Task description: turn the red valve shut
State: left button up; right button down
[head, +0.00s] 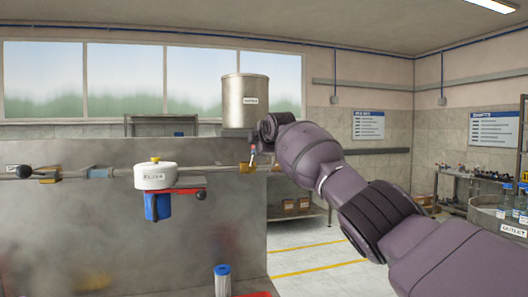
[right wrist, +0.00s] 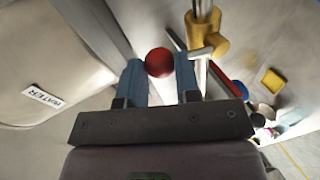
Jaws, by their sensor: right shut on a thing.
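The red valve's round red knob (right wrist: 158,62) sits between the two blue fingertips of my right gripper (right wrist: 159,75) in the right wrist view. The gripper is shut on it. The brass-yellow valve body (right wrist: 207,38) is beside it on a steel pipe, with a short metal stem. In the head view the valve body (head: 247,167) is on the pipe below the steel tank, and my right gripper (head: 255,147) reaches it from above right. The knob is small and partly hidden there. My left gripper is not in the head view.
The steel tank (head: 246,101) stands just above the valve. Left along the pipe are a white filter housing (head: 155,176) over a blue container (head: 157,207) and a black knob (head: 24,172). A blue-topped cylinder (head: 222,281) stands below. Open floor lies right of the grey panel (head: 90,230).

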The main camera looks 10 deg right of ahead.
jog(key=shift+a+f+n+h, duration=0.1)
jog(key=shift+a+n+h, duration=0.4)
jog(key=shift+a+n, duration=0.25)
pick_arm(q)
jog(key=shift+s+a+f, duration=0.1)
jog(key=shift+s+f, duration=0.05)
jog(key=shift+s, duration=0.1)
pick_arm(e)
jog(key=shift+a+n+h, duration=0.3)
jog(key=shift+a+n, duration=0.05)
jog(key=shift+f, duration=0.1)
jog(key=c, duration=1.1)
grip_release()
jog(key=shift+w, duration=0.1)
jog(key=o, duration=0.4)
jog(key=shift+w, duration=0.2)
jog(key=shift+c, duration=0.2)
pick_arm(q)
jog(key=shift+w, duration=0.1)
pick_arm(e)
jog(key=shift+s, duration=0.1)
jog(key=shift+r, duration=0.2)
